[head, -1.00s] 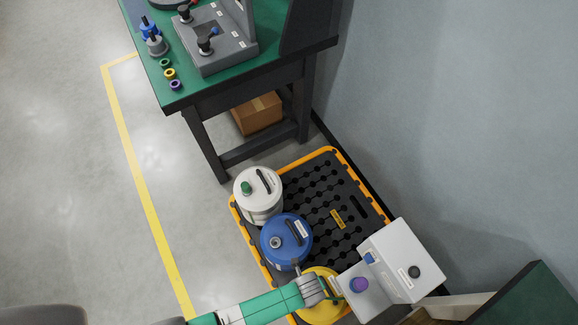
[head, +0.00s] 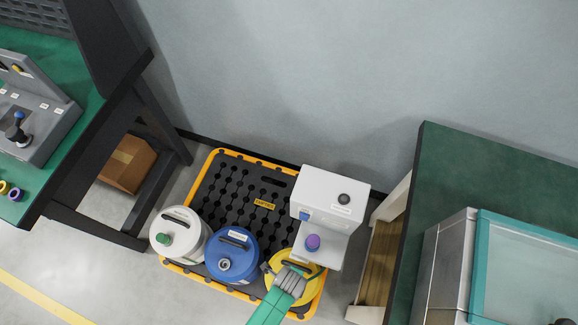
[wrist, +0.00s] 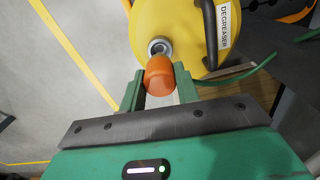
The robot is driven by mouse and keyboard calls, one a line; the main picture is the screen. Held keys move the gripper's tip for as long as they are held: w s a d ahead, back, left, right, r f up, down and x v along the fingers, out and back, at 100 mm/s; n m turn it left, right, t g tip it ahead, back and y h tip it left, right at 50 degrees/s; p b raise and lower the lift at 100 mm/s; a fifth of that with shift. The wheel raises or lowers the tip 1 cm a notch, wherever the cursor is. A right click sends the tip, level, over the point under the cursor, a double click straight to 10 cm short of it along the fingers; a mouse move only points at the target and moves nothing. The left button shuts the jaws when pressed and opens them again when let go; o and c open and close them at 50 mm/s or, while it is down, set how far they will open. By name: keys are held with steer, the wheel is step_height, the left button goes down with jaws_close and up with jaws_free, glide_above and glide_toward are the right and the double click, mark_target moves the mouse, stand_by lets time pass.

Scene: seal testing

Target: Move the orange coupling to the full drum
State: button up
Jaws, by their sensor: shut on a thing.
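The orange coupling (wrist: 159,78) is between the two green fingers of my gripper (wrist: 159,88) in the wrist view, and the fingers are shut on it. Its far end is at the grey port (wrist: 159,47) of the yellow drum (wrist: 180,20), labelled DEGREASER. I cannot tell whether it is seated on the port or only in front of it. In the head view the yellow drum (head: 306,288) is at the right of a row with a blue drum (head: 232,256) and a white drum (head: 179,236). My arm covers part of it there and hides the coupling. No fill level shows.
The drums stand on a black, yellow-edged pallet (head: 222,190). A white box unit (head: 330,195) with a purple coupling (head: 312,242) stands close behind the yellow drum. A green hose (wrist: 250,77) runs right of my fingers. Green-topped benches flank the pallet.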

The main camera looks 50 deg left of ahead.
steer(key=shift+f+b, duration=0.4)
steer(key=shift+f, duration=0.35)
steer(key=shift+f+b, duration=0.7)
steer(key=shift+f, duration=0.75)
stand_by(0.8)
steer(key=o, duration=1.1)
step_height(320, 180, up, 8)
steer(key=p, duration=0.4)
